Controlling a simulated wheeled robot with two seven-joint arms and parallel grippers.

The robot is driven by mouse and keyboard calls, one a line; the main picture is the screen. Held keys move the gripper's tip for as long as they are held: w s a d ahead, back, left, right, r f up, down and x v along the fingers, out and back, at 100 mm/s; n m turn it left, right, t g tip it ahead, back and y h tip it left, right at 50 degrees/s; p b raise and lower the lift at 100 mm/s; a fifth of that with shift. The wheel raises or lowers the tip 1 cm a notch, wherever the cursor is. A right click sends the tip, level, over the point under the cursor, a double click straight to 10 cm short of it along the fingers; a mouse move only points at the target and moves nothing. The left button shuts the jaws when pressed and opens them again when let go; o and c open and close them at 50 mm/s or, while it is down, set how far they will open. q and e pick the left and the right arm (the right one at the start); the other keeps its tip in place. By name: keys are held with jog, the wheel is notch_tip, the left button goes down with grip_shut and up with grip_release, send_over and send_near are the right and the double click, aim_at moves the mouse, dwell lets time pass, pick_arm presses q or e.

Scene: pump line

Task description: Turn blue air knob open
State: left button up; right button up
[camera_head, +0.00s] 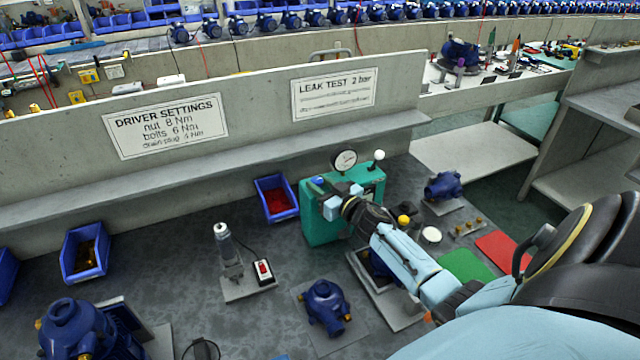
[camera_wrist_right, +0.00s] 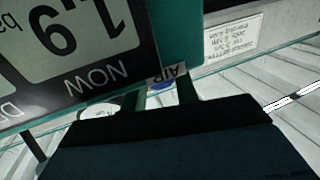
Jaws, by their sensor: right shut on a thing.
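The green test box (camera_head: 322,222) stands on the bench with a round gauge (camera_head: 345,160) on top. My right gripper (camera_head: 336,202) reaches to its front from the right. In the right wrist view the gripper's two fingers (camera_wrist_right: 160,96) are shut on the blue air knob (camera_wrist_right: 162,86), just below the AIR label (camera_wrist_right: 168,75). Only a small part of the knob shows there. In the head view a blue spot (camera_head: 317,182) shows on the box beside the fingers; the gripper hides much of the box front. My left gripper is out of view.
A display (camera_wrist_right: 75,40) reading 1.9 is close to the right gripper. A blue pump (camera_head: 325,303) stands in front, a red-filled blue bin (camera_head: 276,198) left of the box. A white-knobbed lever (camera_head: 378,156) rises from the box.

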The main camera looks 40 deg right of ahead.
jog(key=o, duration=1)
jog(key=shift+s, duration=0.1)
jog(key=s, duration=0.4)
jog(key=s+p, duration=0.1)
jog(key=s, duration=0.8)
jog(key=shift+s+a, duration=0.1)
jog(key=shift+a, duration=0.15)
